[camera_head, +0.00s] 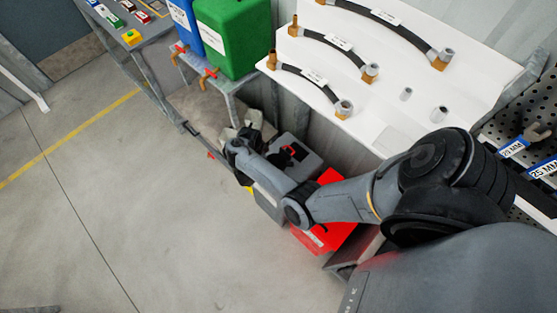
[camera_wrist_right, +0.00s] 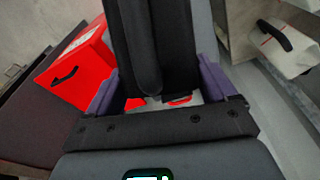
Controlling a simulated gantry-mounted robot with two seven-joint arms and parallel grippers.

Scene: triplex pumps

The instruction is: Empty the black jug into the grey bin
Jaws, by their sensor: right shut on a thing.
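In the wrist view my right gripper (camera_wrist_right: 160,88) has its two purple-grey fingers closed on either side of a black thing (camera_wrist_right: 152,40), which I take to be the black jug. Its upper end runs out of the picture, and its mouth and contents are hidden. In the head view my right arm reaches left over the grey bin (camera_head: 312,163), with the hand (camera_head: 238,152) at the bin's far left side. The jug is mostly hidden there by the arm. Grey surface shows behind the jug in the wrist view. My left gripper is not in view.
A red bin (camera_head: 322,236) stands beside the grey bin, partly under my arm. A pale container with a black handle (camera_wrist_right: 288,58) is at the right of the wrist view. Green (camera_head: 232,38) and blue tanks stand on a rack behind. The floor at left is clear.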

